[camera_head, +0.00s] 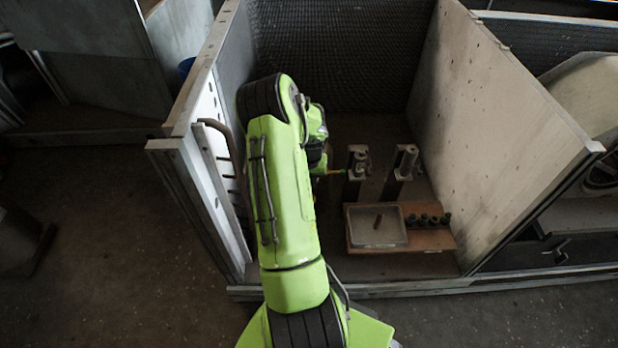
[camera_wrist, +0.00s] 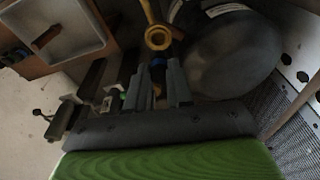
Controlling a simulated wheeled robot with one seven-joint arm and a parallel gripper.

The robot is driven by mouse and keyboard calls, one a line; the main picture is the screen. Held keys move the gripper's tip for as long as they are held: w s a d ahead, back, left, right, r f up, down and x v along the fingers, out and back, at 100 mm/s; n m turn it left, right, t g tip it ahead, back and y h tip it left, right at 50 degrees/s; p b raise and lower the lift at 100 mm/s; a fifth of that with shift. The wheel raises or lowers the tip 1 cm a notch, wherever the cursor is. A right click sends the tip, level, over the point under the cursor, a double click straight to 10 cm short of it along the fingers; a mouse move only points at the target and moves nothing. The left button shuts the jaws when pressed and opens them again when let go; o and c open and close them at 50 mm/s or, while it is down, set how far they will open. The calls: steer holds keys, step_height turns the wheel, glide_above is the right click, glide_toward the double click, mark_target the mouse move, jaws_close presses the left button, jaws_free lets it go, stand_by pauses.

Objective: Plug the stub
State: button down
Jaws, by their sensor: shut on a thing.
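In the wrist view my gripper (camera_wrist: 158,76) is shut on a small dark, bluish piece (camera_wrist: 158,62), mostly hidden between the fingertips. Just beyond it is a yellow ring (camera_wrist: 157,39) on a yellow stem. I cannot tell whether the piece touches the ring. In the head view my arm hides most of the gripper, which is left of two upright stands (camera_head: 356,170) (camera_head: 402,172) with grey cylinders on top. Several dark green plugs (camera_head: 433,219) stand in a row on a wooden board (camera_head: 420,240). I cannot make out the stub for certain.
A large dark rounded housing (camera_wrist: 232,52) is close right of the gripper in the wrist view. A pale tray (camera_head: 390,241) on the board holds a brown rod (camera_head: 378,221). Enclosure walls stand left (camera_head: 208,110) and right (camera_head: 500,130). Some floor behind the board is clear.

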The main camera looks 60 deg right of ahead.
steer(key=shift+f+b, duration=0.85)
steer(key=shift+f, duration=0.7)
steer(key=shift+f, duration=0.4)
steer(key=shift+f, duration=0.35)
steer(key=shift+f, duration=0.2)
steer(key=shift+f, duration=0.3)
steer(key=shift+f, duration=0.1)
stand_by(0.9)
steer(key=shift+c, duration=2.3)
jaws_free()
